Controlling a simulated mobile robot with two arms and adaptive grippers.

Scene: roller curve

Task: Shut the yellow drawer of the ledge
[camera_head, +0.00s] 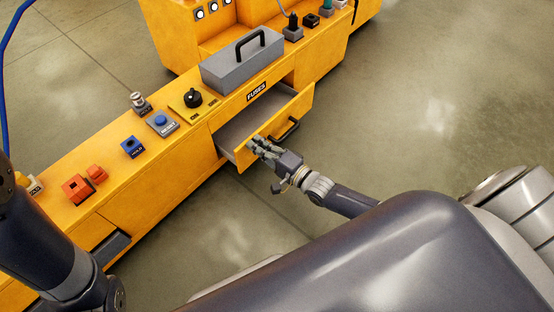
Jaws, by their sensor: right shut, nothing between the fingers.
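The yellow drawer (302,110) stands pulled out from the front of the yellow ledge (150,190), below the label reading FUSES. Its grey inside shows and looks empty, and a black handle (285,130) is on its front. My right gripper (258,146) is shut with nothing in it. Its fingertips are at the left part of the drawer front, left of the handle; I cannot tell whether they touch it. My left arm comes in at the lower left, and its gripper is not in view.
A grey box with a black handle (242,62) sits on the ledge above the drawer. A black knob (193,97), a blue reset button (161,120), and blue and orange blocks stand along the top. The floor (420,110) to the right is clear.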

